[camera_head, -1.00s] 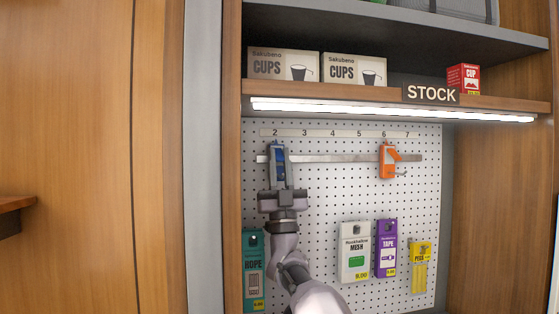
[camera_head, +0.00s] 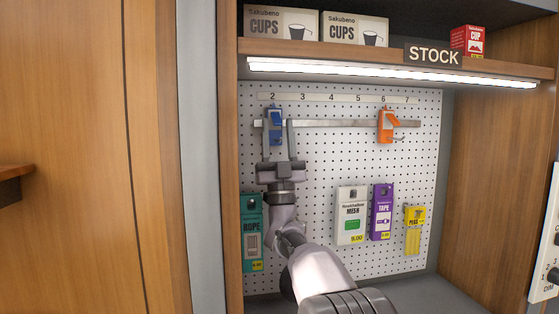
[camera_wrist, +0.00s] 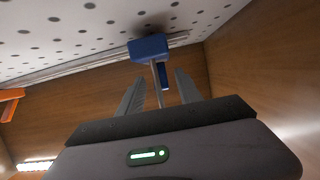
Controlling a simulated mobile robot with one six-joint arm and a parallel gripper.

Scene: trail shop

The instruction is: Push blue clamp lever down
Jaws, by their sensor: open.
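The blue clamp (camera_head: 276,114) sits at the left end of a metal rail on the pegboard, under number 2. In the wrist view its blue body (camera_wrist: 148,47) is just beyond the fingertips, and a thin metal rod with a blue part hangs down from it. My gripper (camera_head: 278,123) points up at the clamp from below and in front, with one finger on each side of it in the head view. The fingers stand apart with no object gripped; they also show in the wrist view (camera_wrist: 158,78). Whether a finger touches the lever cannot be told.
An orange clamp (camera_head: 386,126) sits on the right part of the rail (camera_head: 335,124). Rope (camera_head: 252,232), mesh (camera_head: 351,216), tape (camera_head: 382,212) and yellow pegs (camera_head: 415,231) packs hang below. A shelf with a light strip (camera_head: 390,73) is above. The pegboard between the clamps is clear.

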